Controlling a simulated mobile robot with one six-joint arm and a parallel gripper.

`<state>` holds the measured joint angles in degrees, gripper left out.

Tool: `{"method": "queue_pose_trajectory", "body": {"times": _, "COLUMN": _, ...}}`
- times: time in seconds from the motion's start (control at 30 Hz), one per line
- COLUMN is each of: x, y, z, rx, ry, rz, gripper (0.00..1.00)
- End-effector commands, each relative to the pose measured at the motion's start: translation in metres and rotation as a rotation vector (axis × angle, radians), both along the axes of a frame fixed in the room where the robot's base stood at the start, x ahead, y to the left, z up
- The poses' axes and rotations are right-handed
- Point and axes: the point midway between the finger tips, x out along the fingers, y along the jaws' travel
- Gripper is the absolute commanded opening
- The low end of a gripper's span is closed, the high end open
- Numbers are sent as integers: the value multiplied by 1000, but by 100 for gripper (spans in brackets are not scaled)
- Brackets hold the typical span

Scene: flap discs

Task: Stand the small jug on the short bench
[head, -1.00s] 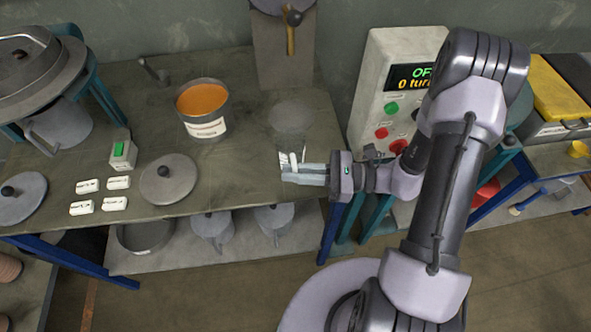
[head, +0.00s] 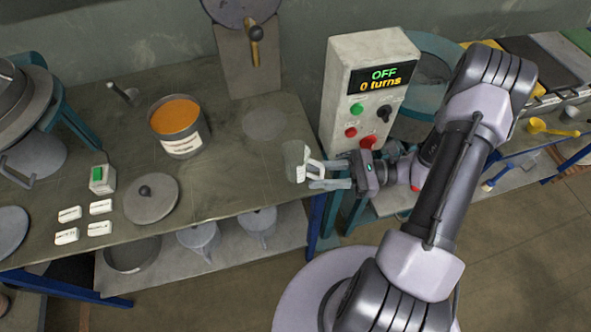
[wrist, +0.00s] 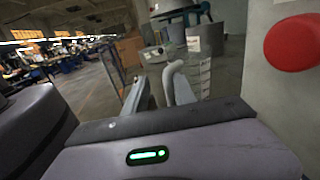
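The small jug (head: 295,161) is clear, with a white handle. In the head view it is at the right end of the near bench (head: 225,185), seemingly held above its edge. My gripper (head: 318,174) comes from the right with its fingers at the handle. In the wrist view the handle (wrist: 171,78) stands between the two fingers (wrist: 160,92), and the jug's marked wall (wrist: 200,75) shows beyond it. The jug looks upright or slightly tilted. Another bench (head: 540,155) stands at the right; I cannot tell which bench is the short one.
A control box (head: 372,85) reading OFF stands close behind my gripper; its red button (wrist: 293,42) is near in the wrist view. An orange-filled pot (head: 176,125), a lid (head: 151,198) and white blocks stand on the near bench. A yellow scoop (head: 550,127) lies on the right bench.

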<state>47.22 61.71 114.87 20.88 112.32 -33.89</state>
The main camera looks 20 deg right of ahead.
Motion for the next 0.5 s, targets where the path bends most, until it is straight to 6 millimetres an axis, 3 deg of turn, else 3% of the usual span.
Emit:
{"method": "queue_pose_trajectory", "body": {"times": 0.33, "x": -3, "y": -9, "z": -1, "rx": -1, "ry": 0, "rz": 1, "gripper": 34}}
{"method": "queue_pose_trajectory", "body": {"times": 0.5, "x": -2, "y": -8, "z": -1, "rx": 0, "ry": 0, "rz": 1, "gripper": 67}}
